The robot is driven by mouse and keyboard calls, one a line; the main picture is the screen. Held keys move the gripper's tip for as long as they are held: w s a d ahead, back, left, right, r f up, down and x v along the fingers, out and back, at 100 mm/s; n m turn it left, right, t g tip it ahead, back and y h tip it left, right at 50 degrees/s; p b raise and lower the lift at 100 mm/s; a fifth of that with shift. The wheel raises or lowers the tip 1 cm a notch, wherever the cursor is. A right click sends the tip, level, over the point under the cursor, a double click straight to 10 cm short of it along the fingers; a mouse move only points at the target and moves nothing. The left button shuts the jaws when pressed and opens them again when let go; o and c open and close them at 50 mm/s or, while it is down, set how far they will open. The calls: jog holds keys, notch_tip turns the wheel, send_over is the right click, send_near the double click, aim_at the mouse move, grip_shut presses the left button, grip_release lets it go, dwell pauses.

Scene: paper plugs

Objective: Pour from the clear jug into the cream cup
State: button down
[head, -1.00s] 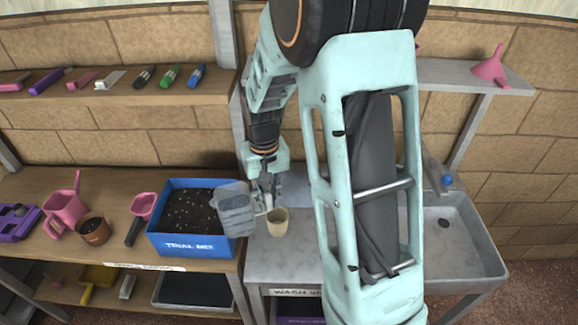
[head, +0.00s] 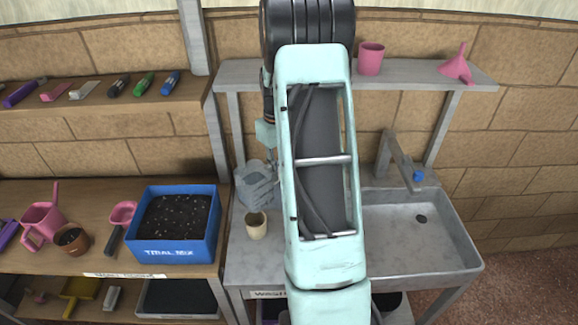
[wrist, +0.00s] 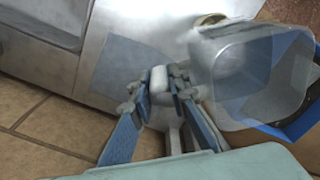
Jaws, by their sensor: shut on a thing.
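The clear jug (head: 255,188) is held off the counter in my gripper (head: 273,172), just behind and above the cream cup in the head view. It looks tilted there, but how far I cannot tell. In the wrist view the jug (wrist: 250,88) is large at right, and my gripper (wrist: 162,84) is shut on its pale handle. The cream cup (head: 256,229) stands upright on the grey counter near its left end. Part of its rim (wrist: 209,20) shows past the jug in the wrist view. The jug's contents cannot be made out.
The blue trial-mix box (head: 178,249) stands left of the cup. The sink (head: 450,240) and its tap (head: 402,160) are at right. A shelf (head: 420,76) with a pink pot (head: 370,58) and a pink funnel (head: 458,66) runs above. My arm hides the middle of the counter.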

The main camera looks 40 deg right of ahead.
jog(key=d, duration=0.1)
jog(key=d+f+h, duration=0.1)
jog(key=d+h, duration=0.1)
jog(key=d, duration=0.1)
jog(key=shift+s+d+f, duration=0.1)
jog(key=shift+s+f, duration=0.2)
jog(key=shift+f, duration=0.05)
dwell(0.8)
jog(key=shift+r+h, duration=0.3)
jog(key=shift+r, duration=0.2)
